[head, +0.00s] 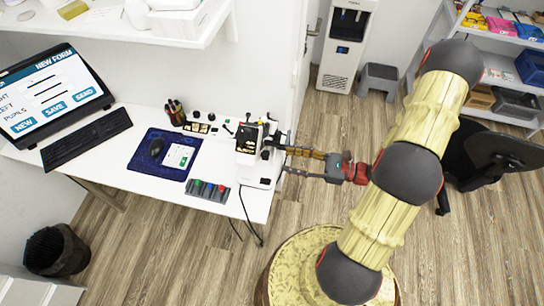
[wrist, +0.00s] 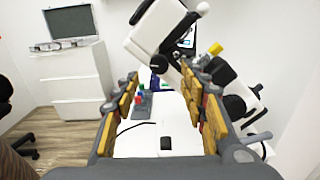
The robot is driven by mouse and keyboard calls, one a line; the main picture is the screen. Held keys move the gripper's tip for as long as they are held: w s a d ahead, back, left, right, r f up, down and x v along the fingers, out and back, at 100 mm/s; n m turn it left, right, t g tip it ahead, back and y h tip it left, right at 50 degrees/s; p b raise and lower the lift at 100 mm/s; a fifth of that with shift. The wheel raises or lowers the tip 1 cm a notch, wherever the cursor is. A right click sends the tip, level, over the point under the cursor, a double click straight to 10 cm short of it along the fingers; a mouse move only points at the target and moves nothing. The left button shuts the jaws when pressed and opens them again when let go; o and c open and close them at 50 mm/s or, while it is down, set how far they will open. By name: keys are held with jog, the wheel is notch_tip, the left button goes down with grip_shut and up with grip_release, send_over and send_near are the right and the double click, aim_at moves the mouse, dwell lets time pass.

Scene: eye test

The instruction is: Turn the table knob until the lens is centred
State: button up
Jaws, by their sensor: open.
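A white and black lens instrument (head: 250,143) stands at the right end of the white desk. In the wrist view the instrument (wrist: 160,27) looks tilted, with black round knobs (wrist: 235,106) on its side, partly behind my right finger. I cannot tell which one is the table knob. The lens cannot be made out in either view. My gripper (head: 284,149) reaches in from the right, close to the instrument's side. In the wrist view my gripper (wrist: 165,80) is open, with nothing seen held between its fingers. Contact with a knob cannot be told.
A box with coloured buttons (head: 207,190), a mouse on a blue pad (head: 148,172), a pen cup (head: 175,112) and a keyboard (head: 86,138) share the desk. A monitor (head: 52,92) stands at left. Cables hang off the desk's front. A black chair (head: 492,155) stands right.

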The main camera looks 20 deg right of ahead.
aim_at(265, 155)
jog(key=x, duration=0.7)
jog(key=shift+s, duration=0.1)
jog(key=shift+c, duration=0.2)
grip_shut()
dwell(0.4)
